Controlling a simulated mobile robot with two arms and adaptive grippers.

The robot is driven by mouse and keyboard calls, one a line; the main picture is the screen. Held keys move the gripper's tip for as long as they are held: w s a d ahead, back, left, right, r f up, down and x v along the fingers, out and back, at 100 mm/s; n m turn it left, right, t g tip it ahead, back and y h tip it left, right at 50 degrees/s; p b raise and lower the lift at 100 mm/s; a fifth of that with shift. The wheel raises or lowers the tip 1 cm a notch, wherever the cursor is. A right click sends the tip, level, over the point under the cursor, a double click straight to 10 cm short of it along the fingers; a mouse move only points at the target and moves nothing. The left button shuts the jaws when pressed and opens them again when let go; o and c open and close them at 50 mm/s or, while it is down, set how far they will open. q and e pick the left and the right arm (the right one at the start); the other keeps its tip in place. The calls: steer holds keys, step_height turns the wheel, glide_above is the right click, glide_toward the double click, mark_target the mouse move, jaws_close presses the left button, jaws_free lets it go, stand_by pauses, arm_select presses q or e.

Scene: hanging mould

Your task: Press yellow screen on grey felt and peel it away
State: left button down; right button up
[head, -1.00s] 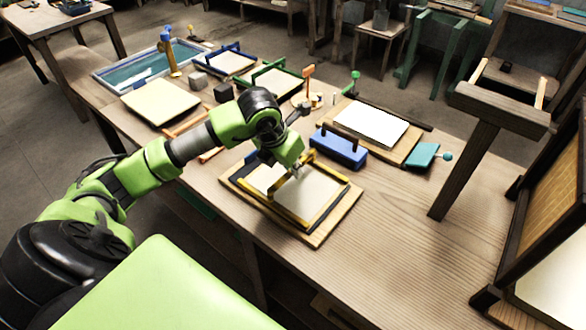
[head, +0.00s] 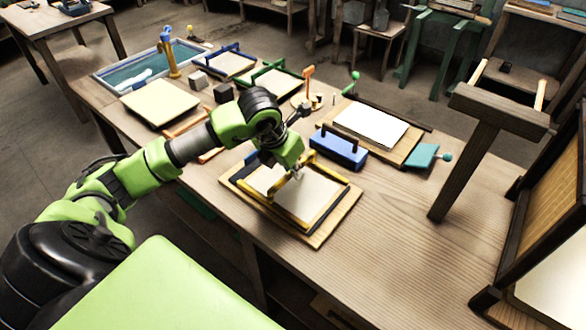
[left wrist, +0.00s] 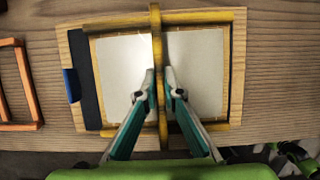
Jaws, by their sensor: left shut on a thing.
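The yellow screen (head: 278,211) lies flat over a wooden board (head: 318,238) near the front edge of the bench. Its frame surrounds a pale sheet, and a raised yellow bar crosses its middle in the left wrist view (left wrist: 157,60). My left gripper (head: 297,174) comes down from above, its fingers on either side of that bar and shut on it; the fingertips also show in the left wrist view (left wrist: 160,82). The grey felt is covered by the screen, so I cannot clearly separate it from the pale sheet. My right gripper is out of view.
A blue block with a handle (head: 338,152) and a board with a white sheet (head: 370,125) stand behind. An orange frame (left wrist: 36,85) lies beside the board. A water vat (head: 150,66) is at the far left.

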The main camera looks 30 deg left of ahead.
arm_select(q)
steer(key=shift+r+p, duration=0.6)
steer(key=shift+r, duration=0.5)
steer(key=shift+r, duration=0.2)
steer(key=shift+r+p, duration=2.05)
steer(key=shift+r, duration=1.3)
